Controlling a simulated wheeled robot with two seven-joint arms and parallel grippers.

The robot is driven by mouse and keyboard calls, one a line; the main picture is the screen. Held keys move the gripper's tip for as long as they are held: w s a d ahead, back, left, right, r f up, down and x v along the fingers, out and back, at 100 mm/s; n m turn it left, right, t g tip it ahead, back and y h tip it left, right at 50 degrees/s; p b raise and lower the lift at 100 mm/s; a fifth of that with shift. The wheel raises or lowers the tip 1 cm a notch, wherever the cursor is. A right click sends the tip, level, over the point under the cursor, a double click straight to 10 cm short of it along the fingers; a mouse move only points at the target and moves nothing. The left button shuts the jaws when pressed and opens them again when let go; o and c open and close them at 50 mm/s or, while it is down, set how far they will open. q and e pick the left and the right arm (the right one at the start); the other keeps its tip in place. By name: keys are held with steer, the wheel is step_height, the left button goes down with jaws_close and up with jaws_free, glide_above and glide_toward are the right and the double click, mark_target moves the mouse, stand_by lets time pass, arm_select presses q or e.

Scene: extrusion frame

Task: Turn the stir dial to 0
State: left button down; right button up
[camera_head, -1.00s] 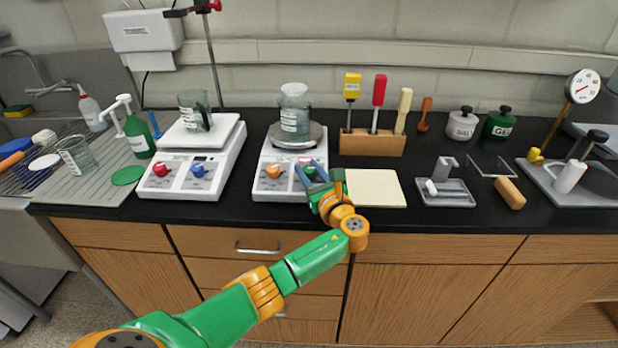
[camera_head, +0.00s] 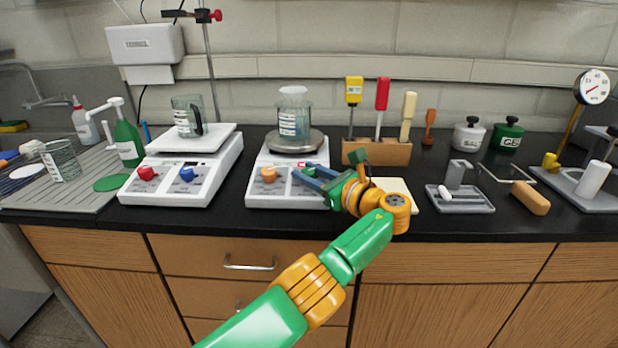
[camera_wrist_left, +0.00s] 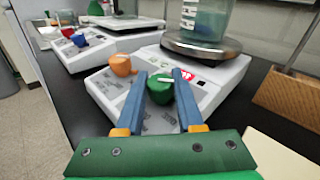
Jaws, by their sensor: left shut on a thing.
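The right stirring hotplate (camera_head: 275,197) is white, with an orange dial (camera_head: 269,174) at the left of its front panel and a green dial beside a red mark. In the left wrist view the green dial (camera_wrist_left: 160,93) sits between the two blue fingers of my left gripper (camera_wrist_left: 161,76), which is shut on it. A white pointer line shows on its top; its scale is too small to read. The orange dial (camera_wrist_left: 121,65) stands free at the left. In the head view my left gripper (camera_head: 306,178) largely hides the green dial. My right gripper is not in view.
A beaker (camera_head: 293,120) with a flask in it stands on the right hotplate. A second hotplate (camera_head: 185,170) with red and blue dials stands to the left. A screwdriver block (camera_head: 378,152) and a pale pad (camera_head: 400,192) lie to the right.

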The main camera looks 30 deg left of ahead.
mark_target(313, 176)
arm_select(q)
steer(key=shift+r, duration=0.1)
steer(key=c, duration=0.5)
jaws_free()
steer(key=shift+a, duration=0.1)
steer(key=shift+c, duration=0.2)
steer(key=b+v, duration=0.1)
steer(key=v, duration=0.5)
steer(key=shift+d, duration=0.25)
steer(key=shift+s+d, duration=0.1)
steer(key=shift+d, duration=0.3)
steer(key=shift+a, duration=0.1)
